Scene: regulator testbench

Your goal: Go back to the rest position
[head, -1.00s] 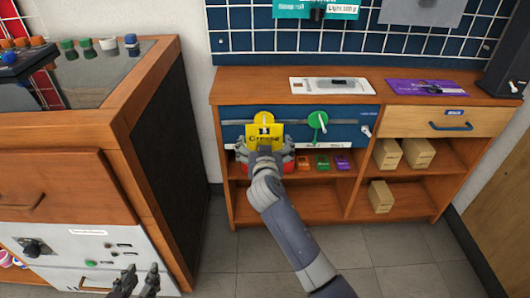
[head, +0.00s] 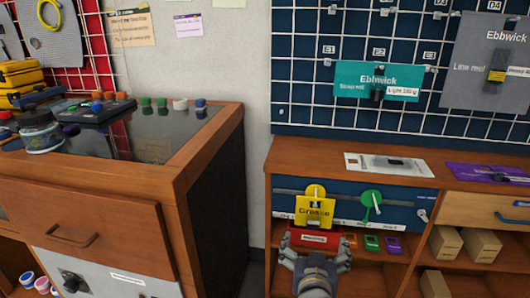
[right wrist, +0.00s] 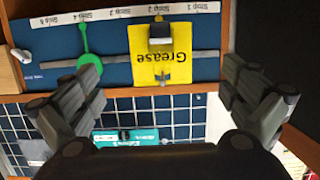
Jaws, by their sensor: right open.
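My right gripper (head: 315,257) is open in front of the bench, just below the red box (head: 313,237) in the head view. The yellow Grease card (head: 314,212) hangs on the rail of the blue panel, above the gripper and clear of its fingers. In the right wrist view the spread fingers (right wrist: 162,80) have nothing between them; the Grease card (right wrist: 163,55) shows upside down beyond them. My left gripper is not in view.
A green knob piece (head: 371,205) sits on the rail right of the card. Small coloured blocks (head: 371,243) and cardboard boxes (head: 482,245) stand on the shelf. A wooden cabinet (head: 190,150) stands left, across a gap.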

